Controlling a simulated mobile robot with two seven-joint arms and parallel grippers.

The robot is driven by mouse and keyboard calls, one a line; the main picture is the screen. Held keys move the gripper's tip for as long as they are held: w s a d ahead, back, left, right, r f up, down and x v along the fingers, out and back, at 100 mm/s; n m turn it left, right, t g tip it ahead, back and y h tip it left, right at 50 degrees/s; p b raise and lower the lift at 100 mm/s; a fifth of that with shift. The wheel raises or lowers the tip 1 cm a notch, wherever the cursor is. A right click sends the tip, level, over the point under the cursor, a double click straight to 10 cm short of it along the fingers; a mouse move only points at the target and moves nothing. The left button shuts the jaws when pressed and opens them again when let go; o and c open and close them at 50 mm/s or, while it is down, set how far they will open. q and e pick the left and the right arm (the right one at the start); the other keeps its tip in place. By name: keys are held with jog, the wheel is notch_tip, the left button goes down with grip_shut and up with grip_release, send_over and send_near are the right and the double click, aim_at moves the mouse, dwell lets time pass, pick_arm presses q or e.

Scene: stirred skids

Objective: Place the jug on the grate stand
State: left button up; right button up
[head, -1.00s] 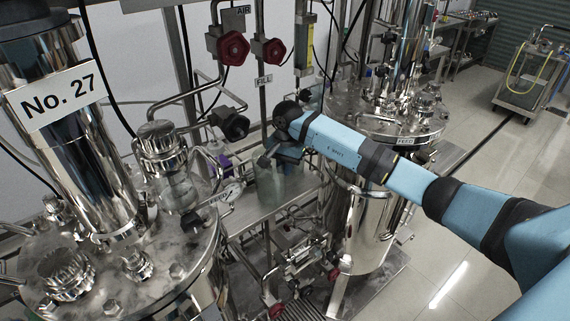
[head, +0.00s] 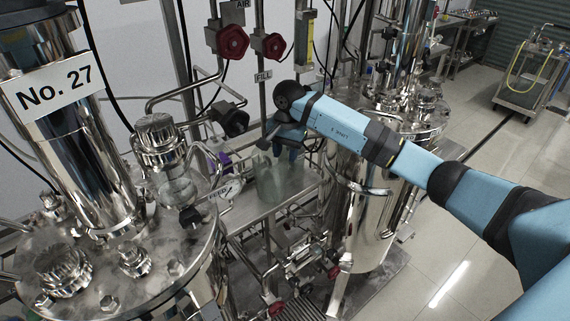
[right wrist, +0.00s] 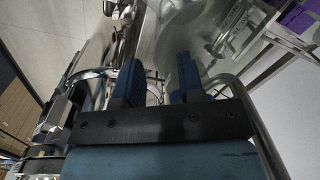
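The jug (head: 270,182), a clear, pale glass vessel, stands upright on a metal shelf between two steel vessels in the head view. My right gripper (head: 279,150) is at the jug's upper edge, its fingers partly hidden by the wrist. In the right wrist view its two blue fingers (right wrist: 159,85) are spread apart, with no object clearly gripped between them. Pale see-through glass (right wrist: 180,42) shows beyond the fingertips. I cannot tell whether the fingers touch the jug. A dark slatted grating (head: 296,309) lies low in the head view; I cannot tell if it is the grate stand. My left gripper is out of view.
A steel vessel labelled No. 27 (head: 118,258) fills the left, and another steel vessel (head: 358,215) stands right of the jug. Red-handled valves (head: 229,42) and pipes hang behind. A purple item (head: 223,160) sits behind the jug. Open floor (head: 450,255) lies at right.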

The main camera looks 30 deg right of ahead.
aim_at(283, 163)
notch_tip(283, 163, up, 7)
jog(key=b, duration=0.1)
jog(key=shift+d+f, duration=0.15)
jog(key=shift+f, duration=0.05)
jog(key=shift+o, duration=0.4)
jog(key=shift+s+r, duration=0.1)
jog(key=shift+r, duration=0.25)
jog(key=shift+o, duration=0.8)
jog(key=shift+r+b, duration=0.2)
jog(key=shift+b, duration=0.2)
jog(key=s+a+n+t+h+b, duration=0.3)
jog(key=b, duration=1.8)
jog(key=x, duration=0.4)
jog(key=b+x, duration=0.1)
jog(key=x, duration=0.7)
jog(key=shift+a+f, duration=0.25)
jog(key=shift+f, duration=0.05)
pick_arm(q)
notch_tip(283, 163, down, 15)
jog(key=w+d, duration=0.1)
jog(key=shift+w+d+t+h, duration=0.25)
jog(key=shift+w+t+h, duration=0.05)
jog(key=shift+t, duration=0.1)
